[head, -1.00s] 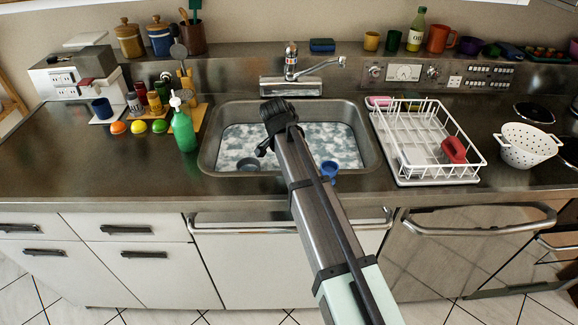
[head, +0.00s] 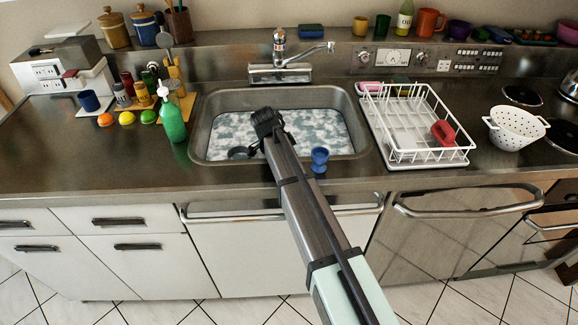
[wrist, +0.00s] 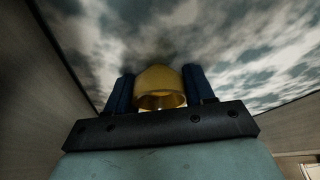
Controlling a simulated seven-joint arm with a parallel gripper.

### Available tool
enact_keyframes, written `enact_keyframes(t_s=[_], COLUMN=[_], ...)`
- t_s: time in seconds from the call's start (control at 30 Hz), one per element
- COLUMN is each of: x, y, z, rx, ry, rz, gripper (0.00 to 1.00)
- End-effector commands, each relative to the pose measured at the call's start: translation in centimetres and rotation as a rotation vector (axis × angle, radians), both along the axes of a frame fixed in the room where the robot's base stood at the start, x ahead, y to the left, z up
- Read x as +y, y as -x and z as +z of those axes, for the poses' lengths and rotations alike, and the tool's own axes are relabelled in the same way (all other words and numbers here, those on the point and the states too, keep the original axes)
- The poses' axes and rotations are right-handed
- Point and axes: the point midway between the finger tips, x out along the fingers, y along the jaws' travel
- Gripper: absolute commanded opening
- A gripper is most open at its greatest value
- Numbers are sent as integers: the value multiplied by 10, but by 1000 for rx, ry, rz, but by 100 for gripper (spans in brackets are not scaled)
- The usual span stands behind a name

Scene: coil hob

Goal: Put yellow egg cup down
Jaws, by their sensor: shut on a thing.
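My gripper (wrist: 158,90) is shut on the yellow egg cup (wrist: 159,78), which sits between its two dark blue fingers in the wrist view. Beyond the cup, that view shows the cloudy, patterned surface in the sink. In the head view, the black end of my arm (head: 266,121) is over the sink basin (head: 205,125). My arm hides the fingers and the held cup there. I cannot tell how high the cup is above the basin surface.
A blue egg cup (head: 320,157) stands at the sink's front edge, right of my arm. A dark round cup (head: 239,153) is in the basin's front left. The faucet (head: 281,60) is behind. A green bottle (head: 172,120) stands left, a white dish rack (head: 408,150) right.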

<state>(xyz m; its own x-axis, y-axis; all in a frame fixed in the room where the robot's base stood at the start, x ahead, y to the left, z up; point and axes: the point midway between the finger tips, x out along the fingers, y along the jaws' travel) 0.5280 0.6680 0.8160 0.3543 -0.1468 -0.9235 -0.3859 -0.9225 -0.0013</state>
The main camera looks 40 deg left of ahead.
Motion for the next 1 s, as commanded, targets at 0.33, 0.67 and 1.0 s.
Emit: enact_keyframes(t_s=[0.33, 0.67, 1.0], x=[0, 0, 0], y=[0, 0, 0], z=[-34, -36, -36], rx=[1, 0, 0], ry=[2, 0, 0], rz=[1, 1, 1], gripper=[22, 22, 78])
